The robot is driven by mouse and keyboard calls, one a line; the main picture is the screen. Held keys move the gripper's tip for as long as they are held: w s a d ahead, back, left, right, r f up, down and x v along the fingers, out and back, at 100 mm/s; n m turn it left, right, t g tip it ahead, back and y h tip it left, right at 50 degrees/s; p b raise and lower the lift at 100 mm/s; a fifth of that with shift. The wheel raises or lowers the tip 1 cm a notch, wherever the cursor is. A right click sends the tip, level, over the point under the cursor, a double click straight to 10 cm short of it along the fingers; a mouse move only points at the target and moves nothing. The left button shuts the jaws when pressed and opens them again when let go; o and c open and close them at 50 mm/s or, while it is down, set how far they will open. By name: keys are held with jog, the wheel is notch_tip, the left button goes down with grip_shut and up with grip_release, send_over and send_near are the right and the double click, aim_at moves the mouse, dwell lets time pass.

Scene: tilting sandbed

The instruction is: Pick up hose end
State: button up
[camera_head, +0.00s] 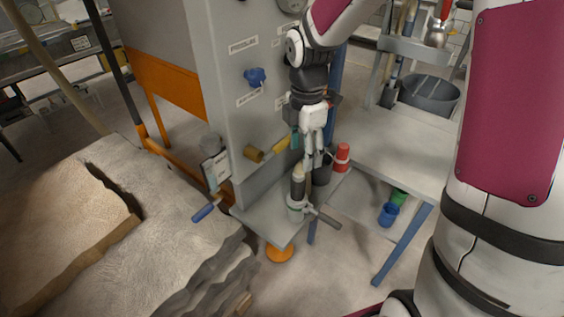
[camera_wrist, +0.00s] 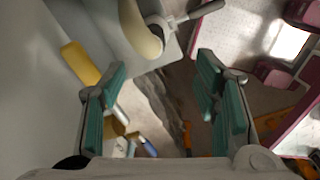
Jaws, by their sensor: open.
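A cream, curved piece that looks like the hose end (camera_head: 298,172) stands up from a grey valve fitting (camera_head: 297,204) on a small grey shelf. In the wrist view the cream piece (camera_wrist: 138,30) shows at the top, beyond the fingertips, beside the grey lever of the fitting (camera_wrist: 185,17). My gripper (camera_head: 312,150) hangs just above and slightly right of it in the head view. In the wrist view my gripper (camera_wrist: 160,95) has its teal-padded fingers wide apart with nothing between them. Contact between finger and hose cannot be told from the head view.
A grey cabinet (camera_head: 230,110) with a blue knob (camera_head: 255,77) rises left of the arm. A yellow handle (camera_wrist: 80,62) is close to the left finger. The sandbed (camera_head: 150,190) lies left.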

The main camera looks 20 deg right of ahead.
aim_at(300, 175)
jog(key=shift+w+f, duration=0.2)
jog(key=shift+f, duration=0.05)
jog(key=shift+w+a+f, duration=0.1)
jog(key=shift+f, duration=0.25)
notch_tip(300, 175, down, 8)
jog(key=shift+w+f+p, duration=0.15)
jog(key=shift+f, duration=1.15)
jog(key=shift+w+f+p, duration=0.15)
jog(key=shift+f, duration=1.1)
jog(key=shift+c, duration=0.6)
grip_shut()
